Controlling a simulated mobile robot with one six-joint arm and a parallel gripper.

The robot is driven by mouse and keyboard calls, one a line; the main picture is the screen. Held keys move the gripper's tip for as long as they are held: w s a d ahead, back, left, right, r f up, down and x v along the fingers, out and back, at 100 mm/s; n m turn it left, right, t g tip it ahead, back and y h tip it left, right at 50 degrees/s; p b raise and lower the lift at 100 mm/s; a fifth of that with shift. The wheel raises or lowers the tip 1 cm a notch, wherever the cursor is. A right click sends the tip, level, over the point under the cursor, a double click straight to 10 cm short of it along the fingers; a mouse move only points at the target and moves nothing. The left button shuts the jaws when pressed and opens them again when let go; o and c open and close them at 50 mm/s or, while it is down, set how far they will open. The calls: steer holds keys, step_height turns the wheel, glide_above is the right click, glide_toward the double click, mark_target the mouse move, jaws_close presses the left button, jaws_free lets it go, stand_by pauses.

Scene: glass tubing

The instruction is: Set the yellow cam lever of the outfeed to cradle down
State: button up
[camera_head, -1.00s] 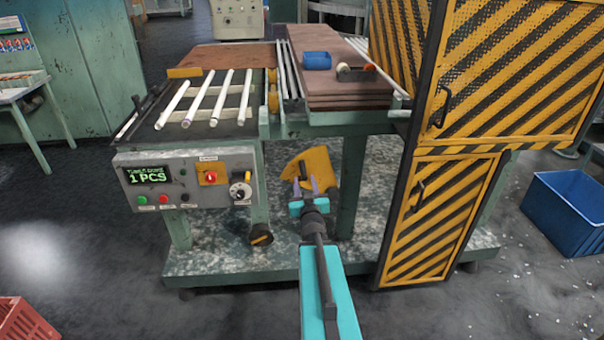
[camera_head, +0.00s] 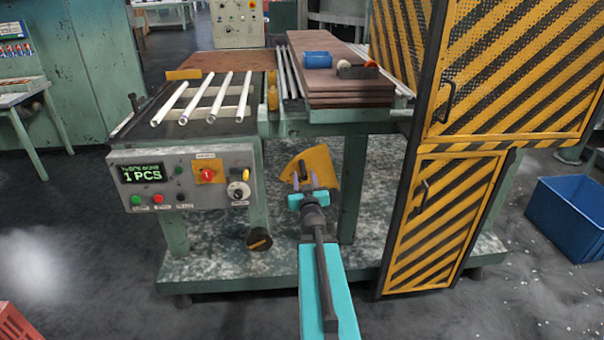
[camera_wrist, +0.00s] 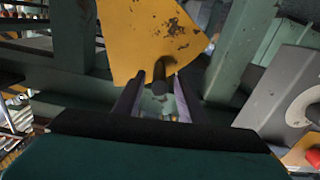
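The yellow cam lever shows as a worn yellow fan-shaped plate (camera_head: 322,163) under the outfeed table, with a short dark handle (camera_head: 303,170) sticking out toward me. In the wrist view the plate (camera_wrist: 150,35) fills the top middle, and the handle (camera_wrist: 159,78) points at the camera. My gripper (camera_head: 305,182) is in front of the plate's lower left part. In the wrist view my gripper (camera_wrist: 158,88) is open, with one finger on each side of the handle and gaps visible. I cannot tell how deep the handle sits between the fingertips.
A control panel (camera_head: 188,180) with a display, buttons and a red switch is left of the lever. Green table legs (camera_head: 352,188) stand on both sides. A yellow-black striped guard (camera_head: 440,225) stands at the right. White tubes (camera_head: 235,96) lie on the rack above.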

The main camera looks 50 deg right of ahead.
mark_target(303, 168)
steer(key=shift+w+d+f+b, duration=0.15)
steer(key=shift+w+d+b, duration=0.25)
steer(key=shift+b, duration=0.1)
steer(key=shift+w+d, duration=0.25)
steer(key=shift+w, duration=0.1)
steer(key=shift+x, duration=2.25)
jaws_close()
